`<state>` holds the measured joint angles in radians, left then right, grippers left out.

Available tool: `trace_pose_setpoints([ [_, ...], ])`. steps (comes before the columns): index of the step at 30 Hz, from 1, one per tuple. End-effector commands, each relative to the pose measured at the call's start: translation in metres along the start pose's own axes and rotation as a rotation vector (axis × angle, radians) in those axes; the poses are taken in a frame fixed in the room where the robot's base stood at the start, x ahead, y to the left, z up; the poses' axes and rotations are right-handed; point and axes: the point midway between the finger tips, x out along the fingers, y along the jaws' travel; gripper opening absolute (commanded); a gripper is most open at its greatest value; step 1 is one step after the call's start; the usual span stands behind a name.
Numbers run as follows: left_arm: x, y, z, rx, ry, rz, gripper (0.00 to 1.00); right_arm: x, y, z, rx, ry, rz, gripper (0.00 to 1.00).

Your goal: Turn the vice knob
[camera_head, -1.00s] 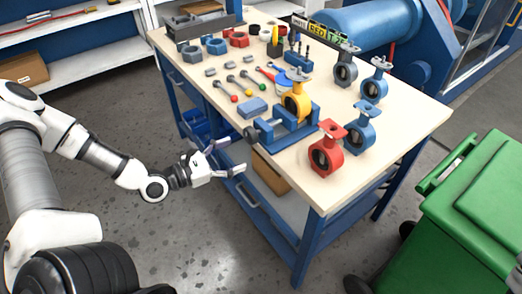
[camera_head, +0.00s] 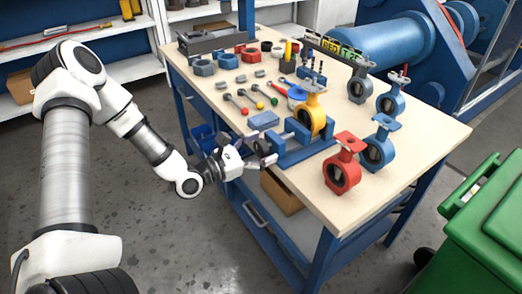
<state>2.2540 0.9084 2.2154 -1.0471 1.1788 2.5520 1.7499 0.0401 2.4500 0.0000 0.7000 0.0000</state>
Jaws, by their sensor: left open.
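The blue vice (camera_head: 305,153) sits at the table's near left edge, with a yellow butterfly valve (camera_head: 312,116) in it. Its grey knob (camera_head: 261,147) is at the left end of the screw, sticking out over the edge. My left gripper (camera_head: 262,150) comes in from the left, open, with its fingertips at the knob, one on the far side and one on the near side. I cannot tell whether the fingers touch it. The fingers partly hide the knob. My right gripper is out of view.
A red valve (camera_head: 342,176) and blue valves (camera_head: 380,150) stand right of the vice on the wooden tabletop (camera_head: 420,135). A green bin (camera_head: 490,215) stands at the right. Floor is clear at front left.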

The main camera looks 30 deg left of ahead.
Motion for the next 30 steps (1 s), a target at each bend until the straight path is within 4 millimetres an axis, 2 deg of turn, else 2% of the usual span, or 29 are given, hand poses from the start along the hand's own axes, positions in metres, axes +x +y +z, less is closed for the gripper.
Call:
trace_pose_setpoints([
  [4, -0.0002, 0.0001, 0.0002, 0.000, 0.000, 0.000, 0.78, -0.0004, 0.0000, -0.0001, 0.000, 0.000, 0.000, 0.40],
  [5, -0.0002, 0.0001, 0.0002, 0.000, 0.000, 0.000, 0.71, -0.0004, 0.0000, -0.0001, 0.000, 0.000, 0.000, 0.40],
  [9, -0.0003, 0.0001, 0.0002, 0.000, 0.000, 0.000, 0.21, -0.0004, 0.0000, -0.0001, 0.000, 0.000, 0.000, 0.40],
  [10, -0.0003, 0.0001, 0.0002, 0.000, 0.000, 0.000, 0.18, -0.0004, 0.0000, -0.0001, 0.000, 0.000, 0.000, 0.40],
  [22, -0.0003, 0.0001, 0.0003, 0.036, -0.001, 0.000, 0.18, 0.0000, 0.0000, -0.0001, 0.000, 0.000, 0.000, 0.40],
  [30, -0.0003, -0.0002, 0.0002, 0.178, -0.001, 0.000, 0.18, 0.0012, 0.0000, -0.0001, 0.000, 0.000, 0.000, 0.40],
])
